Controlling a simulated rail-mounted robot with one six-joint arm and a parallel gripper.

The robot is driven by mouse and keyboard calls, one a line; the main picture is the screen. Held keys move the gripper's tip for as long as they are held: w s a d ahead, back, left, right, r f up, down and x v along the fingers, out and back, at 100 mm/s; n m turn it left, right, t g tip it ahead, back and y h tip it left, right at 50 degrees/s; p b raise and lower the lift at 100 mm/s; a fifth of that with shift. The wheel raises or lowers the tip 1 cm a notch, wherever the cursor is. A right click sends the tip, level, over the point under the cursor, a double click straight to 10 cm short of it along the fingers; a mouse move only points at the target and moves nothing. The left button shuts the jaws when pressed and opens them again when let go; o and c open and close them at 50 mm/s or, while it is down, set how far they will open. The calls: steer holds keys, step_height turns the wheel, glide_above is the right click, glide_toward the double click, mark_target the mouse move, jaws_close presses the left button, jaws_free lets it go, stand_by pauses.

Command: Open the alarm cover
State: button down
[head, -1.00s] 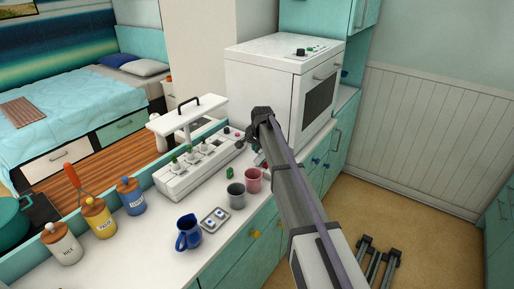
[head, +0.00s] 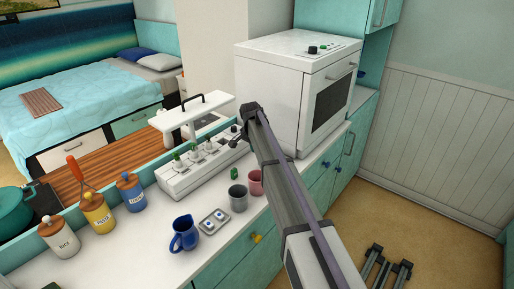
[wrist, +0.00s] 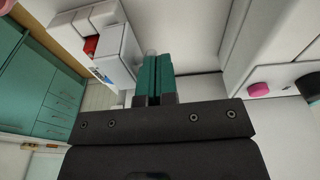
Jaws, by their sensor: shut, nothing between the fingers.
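My gripper (wrist: 155,79) is shut and empty, its two teal fingertips side by side in the wrist view. In the head view my gripper (head: 249,110) is above the counter, in front of the white oven's left side. A white box-shaped fixture with a red part (wrist: 91,45) and a small blue marking is at the upper left of the wrist view, just left of the fingertips. It may be the alarm with its cover; I cannot tell for sure, nor whether the cover is open. No clear gripper contact with it shows.
A white switch panel (head: 182,178) with several toggles lies along the counter. A grey cup (head: 238,198), a pink cup (head: 255,182), a blue jug (head: 184,234) and several canisters stand nearby. The white oven (head: 280,95) is close behind my arm. Pink (wrist: 265,88) and black knobs show right in the wrist view.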

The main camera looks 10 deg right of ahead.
steer(key=shift+w+a+f+b, duration=0.3)
steer(key=shift+a+f+b, duration=0.1)
steer(key=shift+f, duration=0.1)
stand_by(0.5)
